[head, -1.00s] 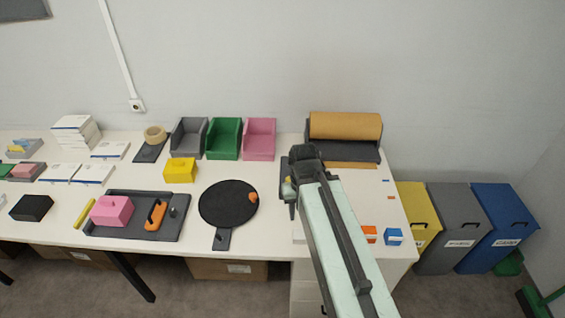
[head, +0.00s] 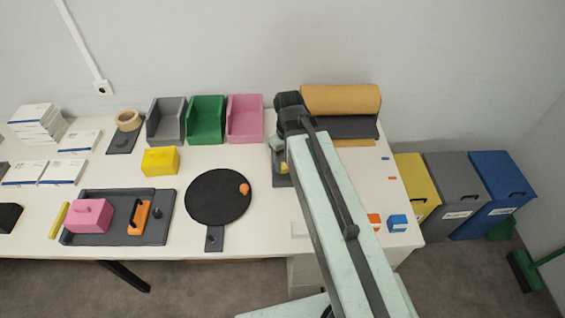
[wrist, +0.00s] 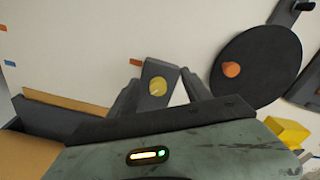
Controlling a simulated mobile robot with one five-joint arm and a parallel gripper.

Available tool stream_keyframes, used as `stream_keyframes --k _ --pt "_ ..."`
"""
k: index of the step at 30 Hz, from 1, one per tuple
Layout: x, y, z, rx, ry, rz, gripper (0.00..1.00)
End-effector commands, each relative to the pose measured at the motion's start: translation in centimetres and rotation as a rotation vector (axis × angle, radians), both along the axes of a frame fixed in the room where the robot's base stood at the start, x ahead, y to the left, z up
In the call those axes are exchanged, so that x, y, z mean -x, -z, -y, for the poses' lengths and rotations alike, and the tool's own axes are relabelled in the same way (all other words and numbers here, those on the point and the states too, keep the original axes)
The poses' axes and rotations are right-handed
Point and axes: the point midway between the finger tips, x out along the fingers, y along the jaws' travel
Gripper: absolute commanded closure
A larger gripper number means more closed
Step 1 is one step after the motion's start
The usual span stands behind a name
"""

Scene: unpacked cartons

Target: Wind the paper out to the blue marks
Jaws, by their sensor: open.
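The brown paper roll (head: 340,99) lies in a dark holder (head: 360,128) at the back right of the table. A short strip of paper (head: 358,143) shows in front of it. A small blue mark (head: 385,158) lies on the table to the right; one also shows in the wrist view (wrist: 10,63). My arm partly hides the crank and holder in the head view.
Orange marks (head: 392,178) lie near the blue one. An orange block (head: 374,220) and a blue block (head: 397,222) sit at the front right. A black turntable (head: 215,198) is left of the crank. Pink (head: 245,118) and green (head: 206,119) bins stand behind.

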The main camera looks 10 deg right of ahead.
Motion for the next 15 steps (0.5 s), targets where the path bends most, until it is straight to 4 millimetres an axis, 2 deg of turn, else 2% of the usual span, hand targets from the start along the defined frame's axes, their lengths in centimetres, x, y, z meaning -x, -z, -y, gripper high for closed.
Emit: stream_keyframes --k 1,3,7,10,15 --pt "-1.7 -0.2 0.0 0.000 -0.132 0.000 0.43" --pt "-3.1 -0.3 0.1 0.000 -0.327 0.000 0.43" --pt "-4.8 -0.4 0.1 0.000 -0.597 0.000 0.43" --pt "-5.3 -0.5 0.1 0.000 -0.693 0.000 0.43" --pt "-5.2 -0.1 0.1 0.000 -0.710 0.000 0.43"
